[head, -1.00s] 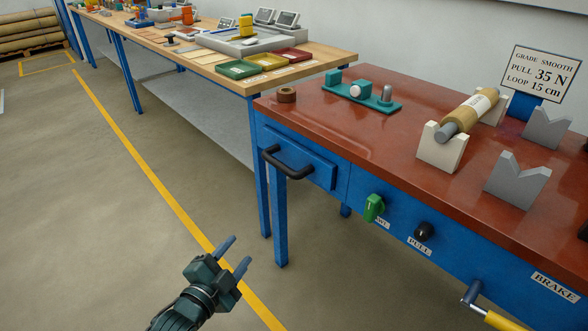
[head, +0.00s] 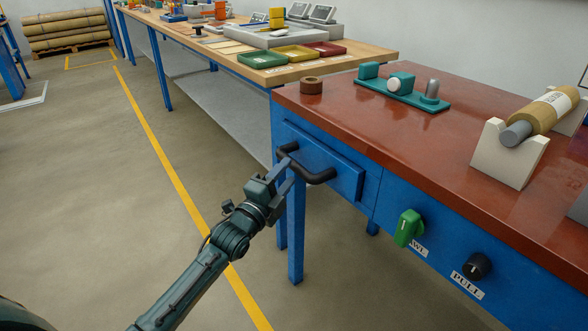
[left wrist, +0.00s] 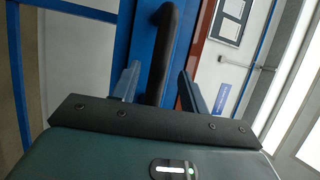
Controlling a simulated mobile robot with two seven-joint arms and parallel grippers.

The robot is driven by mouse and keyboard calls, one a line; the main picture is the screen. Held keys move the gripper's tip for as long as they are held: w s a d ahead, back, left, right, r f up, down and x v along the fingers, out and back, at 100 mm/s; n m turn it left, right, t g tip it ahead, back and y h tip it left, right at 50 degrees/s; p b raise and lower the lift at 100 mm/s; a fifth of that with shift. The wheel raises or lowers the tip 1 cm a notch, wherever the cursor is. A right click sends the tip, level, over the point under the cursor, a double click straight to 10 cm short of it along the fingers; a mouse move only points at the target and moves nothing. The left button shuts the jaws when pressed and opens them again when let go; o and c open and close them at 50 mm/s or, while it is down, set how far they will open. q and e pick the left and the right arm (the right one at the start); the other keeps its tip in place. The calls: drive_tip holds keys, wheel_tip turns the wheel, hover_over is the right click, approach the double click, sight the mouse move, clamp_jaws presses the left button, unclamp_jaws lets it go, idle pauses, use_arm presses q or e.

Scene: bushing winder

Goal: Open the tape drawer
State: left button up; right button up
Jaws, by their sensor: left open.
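The tape drawer (head: 332,170) is a blue panel at the left end of the red-topped bench, and its face looks flush against the bench front. Its black bar handle (head: 318,177) stands out from the panel. My left gripper (head: 287,172) is at the left part of the handle with its fingers open. In the left wrist view the black handle (left wrist: 161,50) runs between the two open fingers (left wrist: 158,88), with a gap showing to the right finger. It looks closer to the left finger; contact cannot be told. My right gripper is not in view.
A green switch (head: 408,228) and a black knob (head: 477,266) stick out from the bench front right of the drawer. A brown tape roll (head: 311,86) and a teal fixture (head: 405,90) sit on the red top (head: 400,125). The floor in front is clear.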

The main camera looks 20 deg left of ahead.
sight(294, 166)
use_arm(q)
drive_tip(key=shift+b+x, duration=0.3)
drive_tip(key=shift+x, duration=1.8)
drive_tip(key=shift+c, duration=0.2)
drive_tip(key=shift+f, duration=0.1)
clamp_jaws()
